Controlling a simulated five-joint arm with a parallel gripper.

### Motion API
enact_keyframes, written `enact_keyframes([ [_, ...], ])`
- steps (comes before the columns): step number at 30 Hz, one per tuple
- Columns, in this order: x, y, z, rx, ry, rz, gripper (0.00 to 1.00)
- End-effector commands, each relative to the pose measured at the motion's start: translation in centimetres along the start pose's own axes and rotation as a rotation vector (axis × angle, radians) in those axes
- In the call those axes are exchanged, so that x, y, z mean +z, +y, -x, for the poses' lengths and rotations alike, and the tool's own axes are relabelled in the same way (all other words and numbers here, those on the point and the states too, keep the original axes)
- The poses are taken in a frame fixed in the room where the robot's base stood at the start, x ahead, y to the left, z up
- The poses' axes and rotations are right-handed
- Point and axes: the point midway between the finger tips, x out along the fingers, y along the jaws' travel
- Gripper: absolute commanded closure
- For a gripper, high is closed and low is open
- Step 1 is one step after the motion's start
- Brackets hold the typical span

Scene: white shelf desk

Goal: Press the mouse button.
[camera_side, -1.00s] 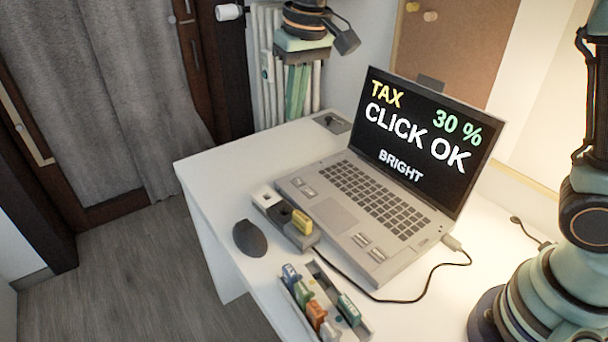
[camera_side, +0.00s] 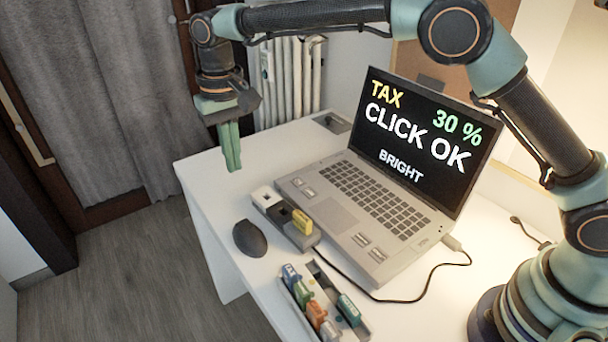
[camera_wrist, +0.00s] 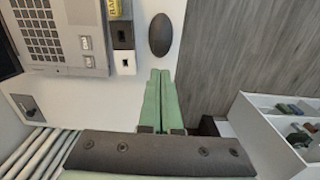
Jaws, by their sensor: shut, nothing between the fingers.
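The dark mouse (camera_side: 250,238) lies on the white desk near its front edge, left of the laptop. It also shows in the wrist view (camera_wrist: 161,35), beyond my fingertips. My gripper (camera_side: 233,165) is shut and empty, pointing down above the far left part of the desk. In the wrist view its green fingers (camera_wrist: 158,76) lie side by side, apart from the mouse. The laptop (camera_side: 359,206) is open, and its screen (camera_side: 420,138) reads "TAX 30 %", "CLICK OK" and "BRIGHT".
A grey block holder (camera_side: 286,219) with a yellow piece (camera_side: 302,222) stands between mouse and laptop. A tray (camera_side: 318,270) of coloured pieces lies nearer the front. A cable (camera_side: 405,299) crosses the desk. A radiator (camera_side: 293,80) stands behind. The desk's far left corner is bare.

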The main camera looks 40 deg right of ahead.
Motion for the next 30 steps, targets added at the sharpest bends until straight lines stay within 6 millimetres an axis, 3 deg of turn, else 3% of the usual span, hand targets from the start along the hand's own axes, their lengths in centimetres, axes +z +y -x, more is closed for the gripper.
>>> enact_keyframes([
  [8, 0.0, 0.1, -1.2, 0.001, -0.003, 0.0, 1.0],
  [24, 0.1, 0.1, -11.2, 0.002, -0.003, 0.0, 1.0],
  [30, 0.0, 0.1, -13.4, 0.0, -0.001, 0.0, 1.0],
])
